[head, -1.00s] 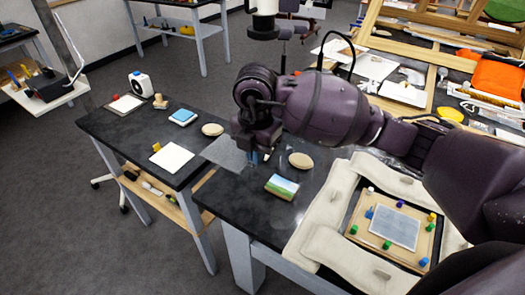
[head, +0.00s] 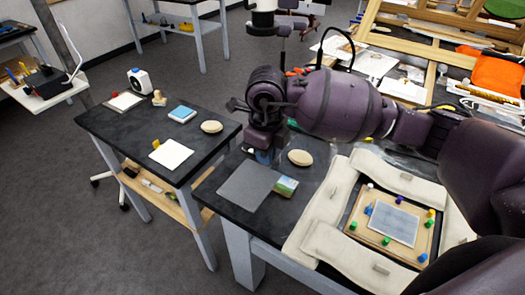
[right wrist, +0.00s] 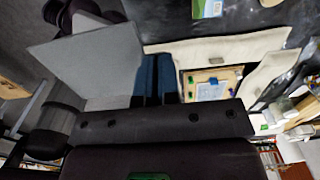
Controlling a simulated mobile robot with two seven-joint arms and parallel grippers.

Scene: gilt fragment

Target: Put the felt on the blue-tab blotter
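The felt, a flat grey sheet (head: 245,188), shows in the head view over the near table's left part and also in the right wrist view (right wrist: 88,62). My right gripper (head: 262,156) has blue fingers that look close together on the felt's edge; they also show in the right wrist view (right wrist: 156,80). The sheet overlaps a small picture-like block (head: 286,186) in the head view. My left gripper is out of view.
A wooden board (head: 362,222) with a grey panel and several coloured pegs lies among pale cushions (head: 325,243). A beige oval (head: 300,157) sits beside my gripper. The left table also holds a blue-topped pad (head: 182,114) and another oval (head: 212,127).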

